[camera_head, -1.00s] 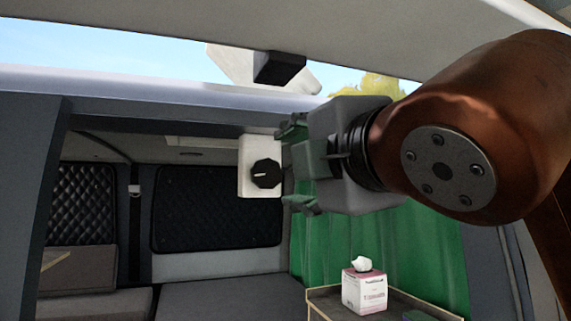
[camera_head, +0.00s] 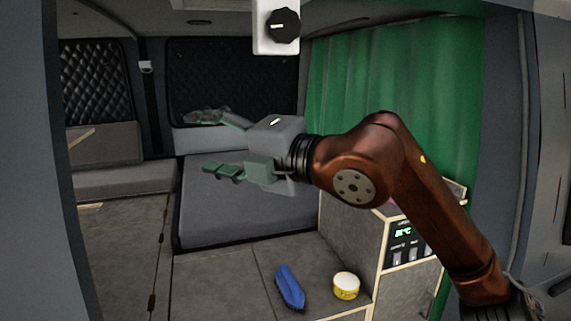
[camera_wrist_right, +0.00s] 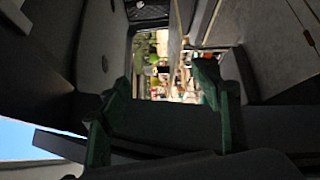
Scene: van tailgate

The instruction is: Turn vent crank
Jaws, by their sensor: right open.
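A black faceted knob (camera_head: 283,25) with a pale pointer mark sits on a white box (camera_head: 264,40) at the top of the head view. It is the only crank-like part I see, and the box's top is cut off. My right gripper (camera_head: 208,143) is below and left of the knob, apart from it, pointing left over the grey bed. Its green fingers are spread with nothing between them. They also show spread in the right wrist view (camera_wrist_right: 160,95), where no knob is visible. My left gripper is not in view.
A green curtain (camera_head: 350,80) hangs at the right. A cabinet (camera_head: 345,215) with a small display stands below it. A blue brush (camera_head: 289,287) and a yellow-and-white tub (camera_head: 345,286) are in front. The grey bed (camera_head: 235,215) is clear below my gripper.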

